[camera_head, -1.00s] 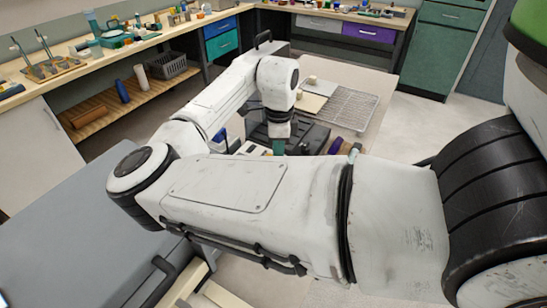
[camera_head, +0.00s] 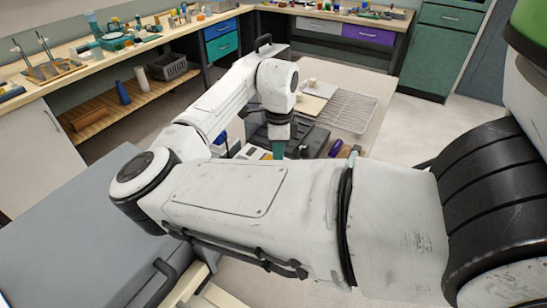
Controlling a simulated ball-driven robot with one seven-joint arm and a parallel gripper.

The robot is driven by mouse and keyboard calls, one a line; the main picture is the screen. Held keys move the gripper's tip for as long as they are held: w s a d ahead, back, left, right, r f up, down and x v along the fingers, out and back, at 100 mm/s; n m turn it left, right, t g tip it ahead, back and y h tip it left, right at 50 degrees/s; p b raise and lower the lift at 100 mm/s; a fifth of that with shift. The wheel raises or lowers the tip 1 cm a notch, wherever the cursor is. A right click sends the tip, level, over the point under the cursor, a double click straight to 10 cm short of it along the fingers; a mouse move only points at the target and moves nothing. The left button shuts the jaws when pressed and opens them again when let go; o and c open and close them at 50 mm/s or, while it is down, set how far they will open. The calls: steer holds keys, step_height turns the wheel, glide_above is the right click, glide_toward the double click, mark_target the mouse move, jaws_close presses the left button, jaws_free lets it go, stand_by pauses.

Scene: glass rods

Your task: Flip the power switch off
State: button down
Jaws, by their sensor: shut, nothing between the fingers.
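My gripper (camera_head: 278,152) points down at the far end of my arm, over the near part of the middle table. Its teal fingers are shut and empty, and their tips are partly cut off by my forearm. A dark grey device (camera_head: 313,135) sits on the table right beside and behind the gripper. I cannot make out a power switch; the wrist and forearm cover much of this area. I cannot tell whether the fingers touch anything.
A wire rack (camera_head: 352,108) and pale boards (camera_head: 312,103) lie on the table (camera_head: 374,88) behind the device. A purple item (camera_head: 336,148) lies at its right. A bench with glassware and tools (camera_head: 85,62) runs along the left. Open floor (camera_head: 412,128) lies to the right.

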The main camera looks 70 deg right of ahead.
step_height(320, 180, up, 6)
steer(key=p, duration=0.4)
steer(key=shift+p, duration=0.35)
steer(key=shift+s+f, duration=0.1)
steer(key=shift+s, duration=0.05)
stand_by(0.3)
